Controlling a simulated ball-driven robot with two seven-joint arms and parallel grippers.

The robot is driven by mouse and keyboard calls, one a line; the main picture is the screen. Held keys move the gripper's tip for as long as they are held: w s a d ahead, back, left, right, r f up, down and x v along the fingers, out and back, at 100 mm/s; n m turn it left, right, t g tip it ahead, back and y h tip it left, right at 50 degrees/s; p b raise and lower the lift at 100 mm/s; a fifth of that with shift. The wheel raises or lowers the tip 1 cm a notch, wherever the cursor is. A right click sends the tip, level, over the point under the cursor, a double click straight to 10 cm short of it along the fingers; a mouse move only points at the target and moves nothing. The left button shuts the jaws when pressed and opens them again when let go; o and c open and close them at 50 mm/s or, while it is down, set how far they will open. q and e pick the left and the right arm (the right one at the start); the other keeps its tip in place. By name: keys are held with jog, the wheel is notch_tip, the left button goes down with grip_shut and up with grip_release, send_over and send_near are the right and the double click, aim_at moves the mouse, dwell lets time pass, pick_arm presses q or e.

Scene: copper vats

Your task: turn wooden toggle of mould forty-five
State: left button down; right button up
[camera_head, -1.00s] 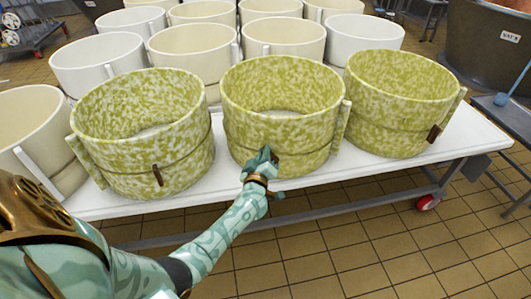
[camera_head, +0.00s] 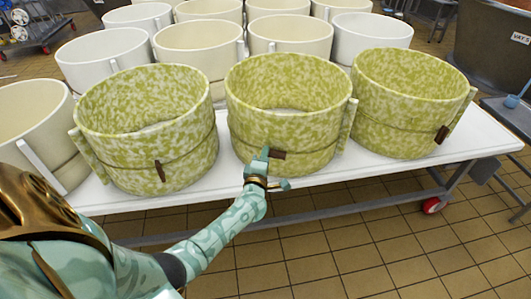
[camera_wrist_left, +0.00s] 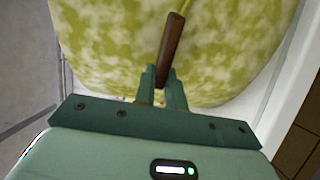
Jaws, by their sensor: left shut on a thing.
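Three green-and-cream mottled moulds stand in the front row on a white table. The middle mould (camera_head: 285,100) has a brown wooden toggle (camera_head: 277,154) low on its front, lying roughly level in the head view. My left gripper (camera_head: 262,160) is at this toggle. In the left wrist view the toggle (camera_wrist_left: 171,48) runs up from between the fingers (camera_wrist_left: 165,88), which are shut on its near end. The left mould (camera_head: 148,125) has an upright toggle (camera_head: 160,171). The right mould (camera_head: 405,105) has a tilted toggle (camera_head: 442,134). My right gripper is out of view.
Several plain white moulds (camera_head: 190,52) stand behind on the same white table (camera_head: 345,178). The table has a grey frame and a red wheel (camera_head: 431,205). A dark vat (camera_head: 497,50) stands at the right. The tiled floor in front is clear.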

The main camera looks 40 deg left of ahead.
pick_arm(q)
jog(key=shift+f+n, duration=0.2)
jog(key=shift+n, duration=0.1)
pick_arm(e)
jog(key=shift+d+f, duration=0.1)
pick_arm(q)
jog(key=c, duration=1.5)
grip_release()
jog(key=shift+o, duration=0.2)
jog(key=shift+s+r, duration=0.1)
